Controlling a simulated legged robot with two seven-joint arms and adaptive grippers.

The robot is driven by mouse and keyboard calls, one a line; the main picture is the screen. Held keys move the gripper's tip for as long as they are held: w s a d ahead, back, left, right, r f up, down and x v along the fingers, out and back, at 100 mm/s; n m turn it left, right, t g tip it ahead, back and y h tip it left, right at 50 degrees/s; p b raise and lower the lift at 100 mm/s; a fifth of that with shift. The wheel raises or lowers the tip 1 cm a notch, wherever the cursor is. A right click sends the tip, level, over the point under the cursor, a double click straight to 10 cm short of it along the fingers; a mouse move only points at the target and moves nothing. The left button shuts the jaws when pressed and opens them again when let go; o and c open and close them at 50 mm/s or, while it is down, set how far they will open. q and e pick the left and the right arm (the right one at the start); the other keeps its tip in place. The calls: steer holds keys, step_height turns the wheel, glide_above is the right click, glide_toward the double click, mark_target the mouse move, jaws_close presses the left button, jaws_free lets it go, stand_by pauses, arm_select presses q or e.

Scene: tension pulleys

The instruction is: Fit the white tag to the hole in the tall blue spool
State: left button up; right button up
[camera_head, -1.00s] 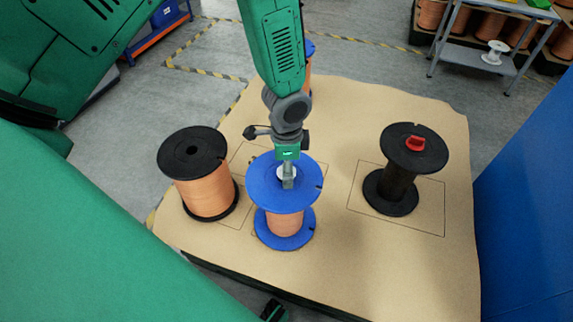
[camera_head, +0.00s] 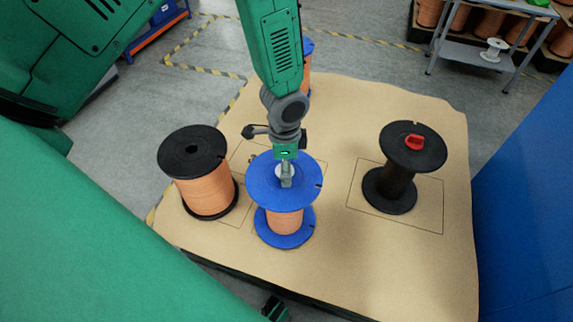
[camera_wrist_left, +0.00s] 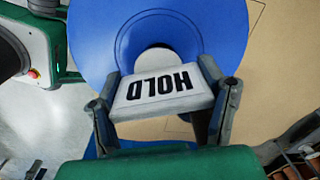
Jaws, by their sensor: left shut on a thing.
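The tall blue spool (camera_head: 262,178), wound with copper-coloured wire, stands upright at the middle front of the table. My left gripper (camera_head: 287,182) is directly over the centre of its top flange. In the left wrist view, the gripper (camera_wrist_left: 162,105) is shut on the white tag (camera_wrist_left: 160,92), which reads HOLD. A white rounded part (camera_wrist_left: 155,58) shows beyond the tag, at the centre of the blue flange (camera_wrist_left: 225,30). The hole is mostly hidden, so I cannot tell how far the tag is in it. My right gripper does not show.
A black spool with copper wire (camera_head: 208,192) stands close on the left. An empty black spool (camera_head: 398,178) with a red piece (camera_head: 415,142) on top stands at right. Another blue-topped spool (camera_head: 308,48) stands behind my arm. The table (camera_head: 345,265) is clear at front right.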

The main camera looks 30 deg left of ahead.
arm_select(q)
steer(key=shift+f, duration=0.15)
steer(key=shift+a+f+b, duration=0.15)
steer(key=shift+f+b, duration=0.45)
steer(key=shift+f, duration=0.45)
steer(key=o, duration=1.4)
steer(key=shift+c, duration=0.2)
steer(key=shift+r, duration=0.1)
step_height(320, 180, up, 12)
steer(key=shift+s+f, duration=0.1)
steer(key=shift+f, duration=0.05)
